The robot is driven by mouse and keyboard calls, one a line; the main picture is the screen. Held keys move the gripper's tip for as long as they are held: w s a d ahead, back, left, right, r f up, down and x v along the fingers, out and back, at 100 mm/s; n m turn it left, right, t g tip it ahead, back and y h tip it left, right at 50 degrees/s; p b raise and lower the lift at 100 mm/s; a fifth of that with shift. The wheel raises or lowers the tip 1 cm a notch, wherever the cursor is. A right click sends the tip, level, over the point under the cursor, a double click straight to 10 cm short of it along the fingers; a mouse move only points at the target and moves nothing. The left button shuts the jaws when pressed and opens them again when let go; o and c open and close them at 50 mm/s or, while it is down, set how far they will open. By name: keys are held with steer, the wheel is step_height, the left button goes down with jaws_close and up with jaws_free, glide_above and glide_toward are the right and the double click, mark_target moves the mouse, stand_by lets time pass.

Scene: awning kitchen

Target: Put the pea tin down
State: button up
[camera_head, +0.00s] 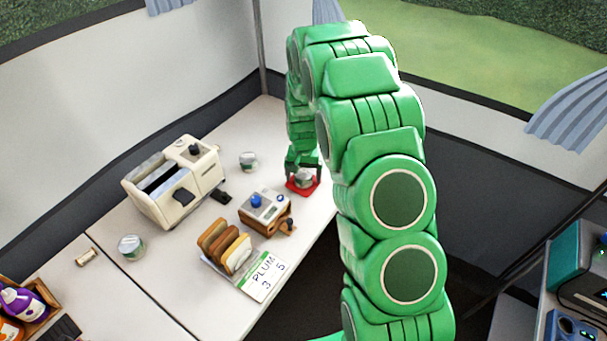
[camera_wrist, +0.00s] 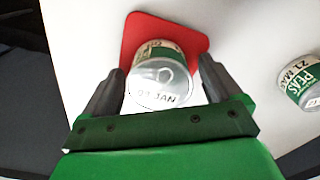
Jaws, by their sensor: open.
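My gripper (camera_wrist: 162,68) is open, with one finger on each side of this tin. Whether either finger touches it is unclear. In the head view the same tin (camera_head: 304,181) is on the red mat (camera_head: 298,190) near the table's right edge, just under my gripper (camera_head: 303,172).
Another tin (camera_wrist: 300,82) marked "PEAS 21 MA..." is on the right.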

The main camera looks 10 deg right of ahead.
mark_target(303, 172)
steer(key=shift+r, duration=0.1)
step_height(303, 172, up, 12)
steer(key=s+r, duration=0.9)
steer(key=s, duration=0.2)
steer(key=s+r+n, duration=0.1)
steer(key=s+r, duration=0.2)
steer(key=s, duration=0.8)
steer(key=s+r+n+g, duration=0.1)
steer(key=s+r, duration=0.2)
steer(key=s, duration=0.8)
steer(key=s+r+n, duration=0.1)
steer(key=s+r, duration=0.2)
steer(key=s, duration=0.8)
steer(key=shift+d+n+g, duration=0.3)
steer(key=shift+d+g, duration=0.05)
steer(key=shift+g, duration=0.05)
steer(key=shift+o, duration=0.5)
